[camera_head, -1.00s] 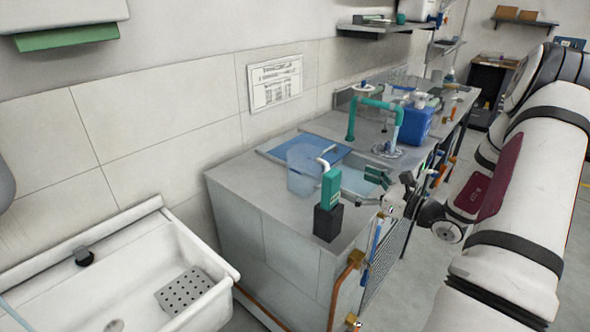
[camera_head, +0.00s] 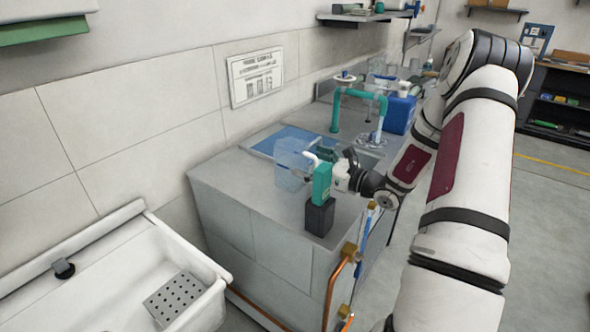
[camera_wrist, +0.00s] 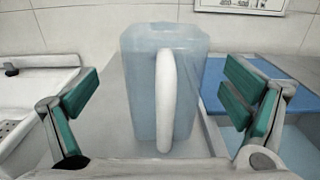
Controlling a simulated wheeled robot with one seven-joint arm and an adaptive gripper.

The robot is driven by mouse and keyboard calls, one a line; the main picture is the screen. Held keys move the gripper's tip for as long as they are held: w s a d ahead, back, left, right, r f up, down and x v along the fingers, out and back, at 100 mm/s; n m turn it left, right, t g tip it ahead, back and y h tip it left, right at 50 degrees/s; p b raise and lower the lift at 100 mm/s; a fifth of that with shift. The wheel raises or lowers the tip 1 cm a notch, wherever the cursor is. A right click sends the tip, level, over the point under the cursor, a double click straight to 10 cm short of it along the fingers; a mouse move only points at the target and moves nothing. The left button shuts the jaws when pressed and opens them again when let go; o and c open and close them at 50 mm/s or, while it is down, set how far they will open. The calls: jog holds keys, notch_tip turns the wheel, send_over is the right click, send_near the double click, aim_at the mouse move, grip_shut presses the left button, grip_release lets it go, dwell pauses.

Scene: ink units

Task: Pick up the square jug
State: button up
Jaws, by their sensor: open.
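The square jug is a translucent pale-blue container (camera_head: 291,165) with a white handle, standing on the grey counter near its front-left part. In the wrist view the jug (camera_wrist: 190,95) is upright and centred, with its white handle (camera_wrist: 165,100) facing me. My gripper (camera_wrist: 160,110) is open, with one green-padded finger on each side of the jug in that view; I cannot tell how far the fingertips reach along it. In the head view my gripper (camera_head: 318,162) is beside the jug on its right, partly hidden by a green box.
A green box (camera_head: 321,185) on a black block (camera_head: 319,217) stands at the counter's front edge, close to my gripper. A blue tray (camera_head: 275,143), a sink with a green tap (camera_head: 360,94) and a blue container (camera_head: 398,115) are behind. A white basin (camera_head: 125,285) is at lower left.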

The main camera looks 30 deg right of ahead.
jog(key=x, duration=0.5)
jog(key=shift+w+d+f, duration=0.15)
jog(key=c, duration=1.6)
